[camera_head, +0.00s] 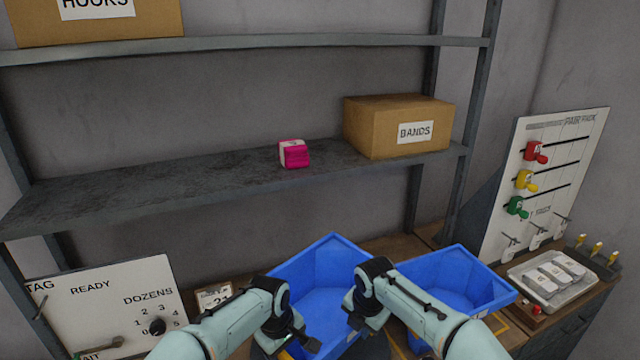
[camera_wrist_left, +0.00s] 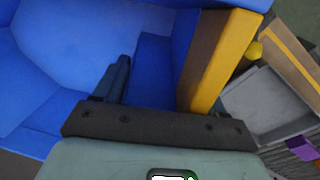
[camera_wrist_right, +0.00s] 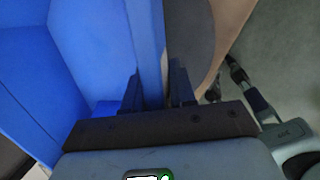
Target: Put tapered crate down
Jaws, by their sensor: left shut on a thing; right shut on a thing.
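The blue tapered crate (camera_head: 318,262) is in front of me in the head view, between my two grippers, its open top facing up. My left gripper (camera_head: 302,338) is shut on its near left side; the crate fills much of the left wrist view (camera_wrist_left: 80,50). My right gripper (camera_head: 362,322) is shut on its near right side; in the right wrist view the crate wall (camera_wrist_right: 146,40) runs between the fingers (camera_wrist_right: 158,92). The crate looks empty where I see inside. Its underside is hidden, so I cannot tell whether it touches the bench.
A second blue crate (camera_head: 440,280) stands close on the right. Further right are a tray with white blocks (camera_head: 552,283) and a peg board (camera_head: 545,185). A READY/DOZENS board (camera_head: 105,300) and small counter (camera_head: 214,296) are left. A shelf (camera_head: 200,185) holding a pink pack (camera_head: 294,154) and BANDS box (camera_head: 400,125) spans behind.

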